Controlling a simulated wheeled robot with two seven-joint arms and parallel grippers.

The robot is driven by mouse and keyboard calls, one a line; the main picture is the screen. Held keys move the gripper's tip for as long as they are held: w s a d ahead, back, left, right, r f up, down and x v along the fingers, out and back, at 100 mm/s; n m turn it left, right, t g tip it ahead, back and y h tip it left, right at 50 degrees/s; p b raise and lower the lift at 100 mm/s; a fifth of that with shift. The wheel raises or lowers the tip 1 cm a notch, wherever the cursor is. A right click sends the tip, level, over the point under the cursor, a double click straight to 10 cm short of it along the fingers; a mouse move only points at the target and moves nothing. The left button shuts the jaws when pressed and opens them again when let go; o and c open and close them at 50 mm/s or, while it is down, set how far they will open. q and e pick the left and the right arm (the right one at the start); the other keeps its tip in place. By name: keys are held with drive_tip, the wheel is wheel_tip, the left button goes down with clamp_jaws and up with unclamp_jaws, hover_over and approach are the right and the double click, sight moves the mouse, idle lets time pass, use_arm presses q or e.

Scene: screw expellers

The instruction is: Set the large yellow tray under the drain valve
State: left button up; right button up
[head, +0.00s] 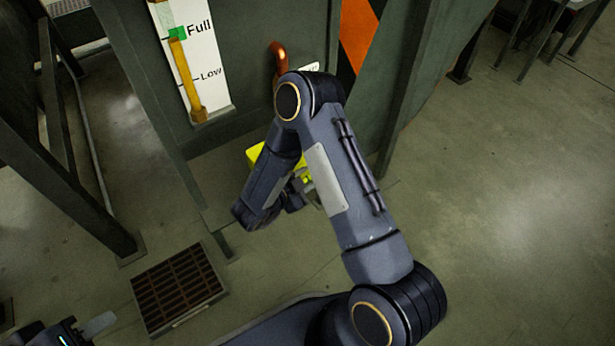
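A bright yellow thing, likely the large yellow tray (254,153), shows in small patches behind my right arm at the foot of the green machine. Most of it is hidden, so I cannot tell its tilt or whether it touches the floor. A curved copper pipe (278,56) comes out of the machine wall above it. I cannot make out the drain valve itself. My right gripper is mostly hidden behind its forearm, near the yellow patches; its grip is unclear. My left gripper (88,328) is at the bottom left corner, partly cut off, away from the tray.
The green machine wall (240,30) carries a Full/Low level gauge (190,60). A brown floor grate (178,288) lies at lower left. Dark metal legs (75,185) stand at left and beside the striped panel.

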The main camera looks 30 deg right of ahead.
drive_tip(key=shift+o, duration=0.3)
drive_tip(key=shift+a+r, duration=0.1)
drive_tip(key=shift+r, duration=0.05)
drive_tip(key=p+v, duration=0.4)
drive_tip(key=v, duration=0.7)
drive_tip(key=shift+a, duration=0.35)
drive_tip(key=shift+s, duration=0.25)
